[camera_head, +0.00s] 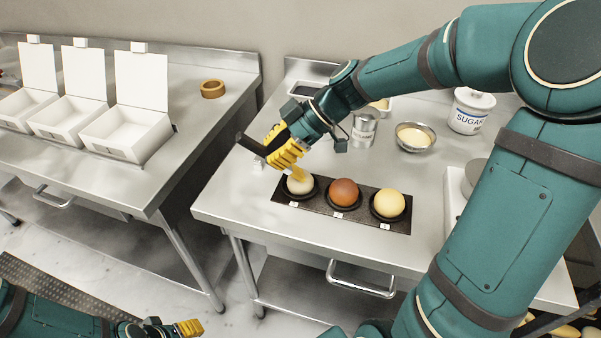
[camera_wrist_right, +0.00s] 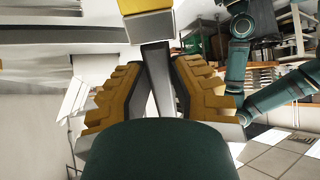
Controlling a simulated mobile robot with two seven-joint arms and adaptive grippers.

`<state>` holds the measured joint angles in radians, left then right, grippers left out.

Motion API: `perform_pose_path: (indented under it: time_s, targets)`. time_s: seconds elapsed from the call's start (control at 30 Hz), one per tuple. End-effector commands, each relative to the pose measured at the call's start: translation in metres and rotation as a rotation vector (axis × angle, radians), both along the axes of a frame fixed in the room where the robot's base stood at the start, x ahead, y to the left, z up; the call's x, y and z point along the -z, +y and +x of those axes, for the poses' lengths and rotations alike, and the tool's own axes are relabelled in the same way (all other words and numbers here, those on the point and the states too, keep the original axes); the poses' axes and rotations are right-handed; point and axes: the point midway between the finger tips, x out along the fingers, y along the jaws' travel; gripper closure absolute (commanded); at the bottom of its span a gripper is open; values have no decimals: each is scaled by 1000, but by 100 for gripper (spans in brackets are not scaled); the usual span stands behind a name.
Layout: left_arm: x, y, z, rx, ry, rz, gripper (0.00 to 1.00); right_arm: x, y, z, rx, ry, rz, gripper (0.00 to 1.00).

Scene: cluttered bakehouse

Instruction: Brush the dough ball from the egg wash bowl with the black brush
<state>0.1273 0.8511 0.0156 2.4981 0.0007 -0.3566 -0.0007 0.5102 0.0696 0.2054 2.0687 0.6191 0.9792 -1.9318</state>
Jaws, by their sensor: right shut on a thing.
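My right gripper (camera_head: 283,150) has yellow fingers and is shut on the black brush (camera_head: 252,144), whose dark handle sticks out to the left. In the right wrist view the brush (camera_wrist_right: 158,80) stands between the fingers. Below the fingers, a yellowish tip is at or just above a pale ball (camera_head: 300,186), probably the dough ball; contact is unclear. A brown ball (camera_head: 343,192) and a cream ball (camera_head: 388,203) sit to its right. A steel bowl with pale yellow contents (camera_head: 415,137), possibly the egg wash bowl, stands behind. My left gripper (camera_head: 188,328) is low at the left, its opening unclear.
The balls sit in dark dishes on a black tray (camera_head: 283,197) with white labels. A sugar jar (camera_head: 471,111) and a metal can (camera_head: 363,130) stand behind. White open boxes (camera_head: 128,130) and a tape roll (camera_head: 212,89) are on the left table. The tabletop's front left is clear.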

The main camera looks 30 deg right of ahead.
Motion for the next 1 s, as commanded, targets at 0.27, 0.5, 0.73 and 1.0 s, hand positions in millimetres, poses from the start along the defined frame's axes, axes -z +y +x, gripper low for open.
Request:
perform_pose_path:
  time_s: [0.27, 0.5, 0.73, 1.0]
  targets:
    - [0, 0, 0, 0, 0, 0, 44, 0, -3, 8, 0, 0, 1, 100]
    - [0, 0, 0, 0, 0, 0, 44, 1, -6, 18, 0, 0, 0, 100]
    - [0, 0, 0, 0, 0, 0, 44, 1, -6, 18, 0, 0, 0, 100]
    - [0, 0, 0, 0, 0, 0, 44, 0, -2, 7, -1, -1, 0, 100]
